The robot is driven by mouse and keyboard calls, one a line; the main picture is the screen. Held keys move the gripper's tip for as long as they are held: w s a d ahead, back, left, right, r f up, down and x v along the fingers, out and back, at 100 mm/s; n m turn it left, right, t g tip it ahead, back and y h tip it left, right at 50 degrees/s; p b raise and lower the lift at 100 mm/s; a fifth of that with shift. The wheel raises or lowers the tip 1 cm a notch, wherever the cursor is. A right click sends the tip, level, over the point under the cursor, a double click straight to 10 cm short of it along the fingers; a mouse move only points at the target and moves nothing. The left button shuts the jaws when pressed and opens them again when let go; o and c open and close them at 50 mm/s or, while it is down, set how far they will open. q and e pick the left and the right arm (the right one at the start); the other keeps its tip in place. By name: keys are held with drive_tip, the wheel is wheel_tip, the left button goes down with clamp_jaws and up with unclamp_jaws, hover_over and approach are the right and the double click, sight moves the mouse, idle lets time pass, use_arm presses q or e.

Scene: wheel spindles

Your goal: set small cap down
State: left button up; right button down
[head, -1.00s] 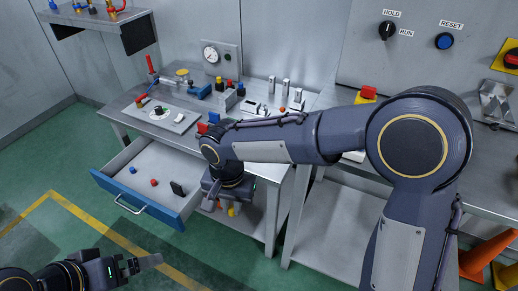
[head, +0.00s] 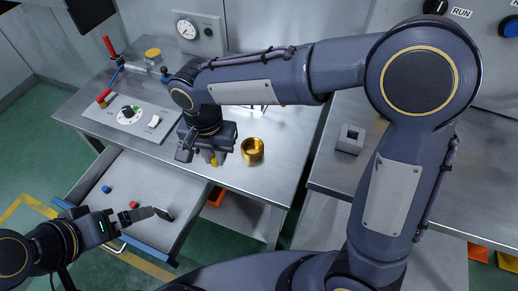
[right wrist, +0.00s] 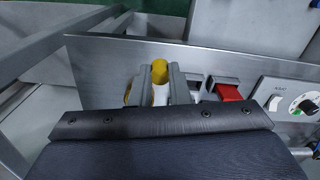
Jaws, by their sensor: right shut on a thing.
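My right gripper (head: 212,160) points down over the front part of the steel table (head: 275,180). It is shut on a small yellow cap (right wrist: 160,72), seen between its fingers in the right wrist view. In the head view only a bit of the cap shows below the gripper, and I cannot tell whether it touches the table. A shiny gold cup (head: 252,149) stands on the table just right of the gripper. My left gripper (head: 158,212) is low at the left, in front of the open drawer in the picture; its finger gap is unclear.
The open drawer (head: 185,195) holds a blue piece (head: 106,189), a red piece (head: 134,205) and a dark piece. A panel with a dial (head: 125,115) lies at the table's left. A grey square block (head: 351,138) stands on the right table. A red block (right wrist: 229,91) shows in the wrist view.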

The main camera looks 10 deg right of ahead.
drive_tip(key=d+f, duration=0.4)
drive_tip(key=d, duration=0.4)
approach(267, 176)
drive_tip(key=shift+a+f, duration=0.7)
drive_tip(key=shift+d+f+b, duration=0.3)
drive_tip(key=shift+d+f, duration=0.15)
drive_tip(key=shift+f, duration=0.05)
drive_tip(key=shift+d+f, duration=0.15)
drive_tip(key=shift+f, duration=0.8)
drive_tip(key=shift+d+f, duration=0.15)
drive_tip(key=shift+f, duration=0.8)
drive_tip(key=shift+f+b, duration=0.15)
drive_tip(key=shift+b, duration=0.25)
drive_tip(key=c, duration=1.4)
unclamp_jaws()
drive_tip(key=shift+o, duration=0.2)
